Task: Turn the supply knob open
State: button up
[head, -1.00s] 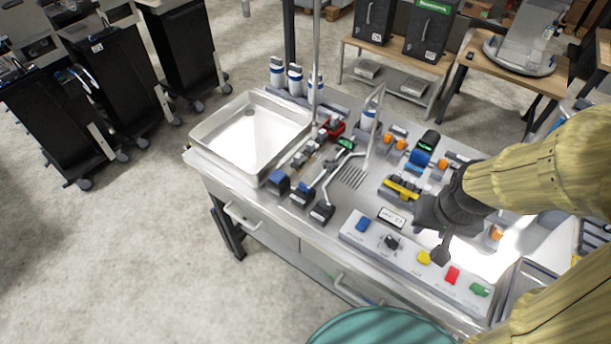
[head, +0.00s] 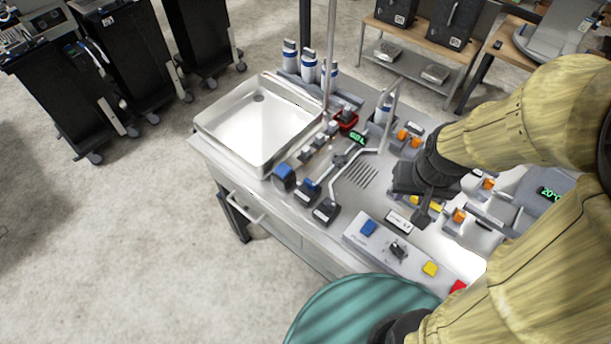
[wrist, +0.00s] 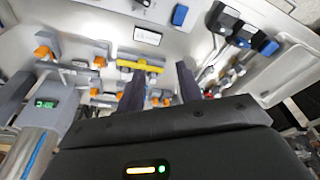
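No label reading "supply" is legible, so I cannot tell which knob it names. A black rotary knob (head: 398,250) stands on the sloped front panel, between a blue button (head: 368,228) and a yellow button (head: 430,269). A yellow handle (head: 428,204) sits on the pipework behind the panel, partly hidden by my gripper; it shows whole in the wrist view (wrist: 140,65). Several orange knobs (head: 459,216) sit on pipes around it. My gripper (wrist: 160,85) is over this pipework, fingers apart and empty, pointing toward the yellow handle. I see no contact.
A steel sink basin (head: 215,123) is at the bench's left. Between it and the panel stand a thin curved spout (head: 362,151) and small blocks with blue (head: 283,174) and black tops. A teal round surface (head: 350,312) is in front. Black cabinets (head: 120,60) stand beyond open floor.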

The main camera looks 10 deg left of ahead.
jog(key=shift+o, duration=0.2)
jog(key=shift+s, duration=0.1)
jog(key=o, duration=0.4)
jog(key=shift+r, duration=0.1)
jog(key=shift+o, duration=0.4)
jog(key=w+a+m+g+p, duration=0.1)
jog(key=w+a+m+p, duration=0.1)
jog(key=w+a, duration=0.7)
jog(key=shift+a+r+m, duration=0.2)
jog(key=shift+r+m, duration=0.05)
jog(key=shift+m, duration=0.25)
jog(key=w+a+m, duration=0.1)
jog(key=a, duration=0.5)
jog(key=w+a+f+m+g+p, duration=0.1)
jog(key=w+a+m, duration=0.1)
jog(key=a, duration=0.5)
jog(key=shift+w+f+g, duration=0.25)
jog(key=shift+f+g, duration=0.05)
